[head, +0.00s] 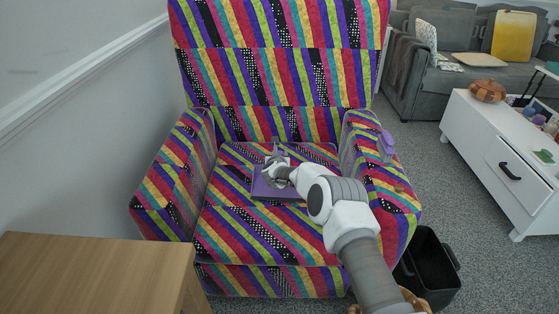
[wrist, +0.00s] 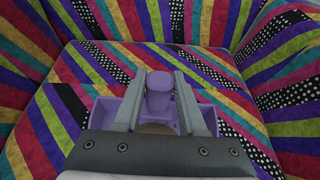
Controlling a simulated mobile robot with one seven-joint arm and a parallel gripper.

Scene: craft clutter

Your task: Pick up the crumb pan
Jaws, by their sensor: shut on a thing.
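The crumb pan (head: 268,190) is a purple, shallow, flat pan at the striped armchair's seat, partly hidden behind my arm. In the wrist view, the purple pan (wrist: 208,100) spreads on both sides of my fingers, with its upright rounded handle between them. My gripper (head: 276,158) is over the pan, and in the wrist view my gripper (wrist: 160,88) has its two fingers closed on the handle. I cannot tell whether the pan rests on the seat or is slightly raised.
The armchair (head: 280,75) has a high back and padded arms around the seat. A small purple object (head: 386,146) lies on its right arm. A wooden table (head: 95,270) is at the front left, a black bin (head: 430,268) at the right, and a white cabinet (head: 505,165) beyond.

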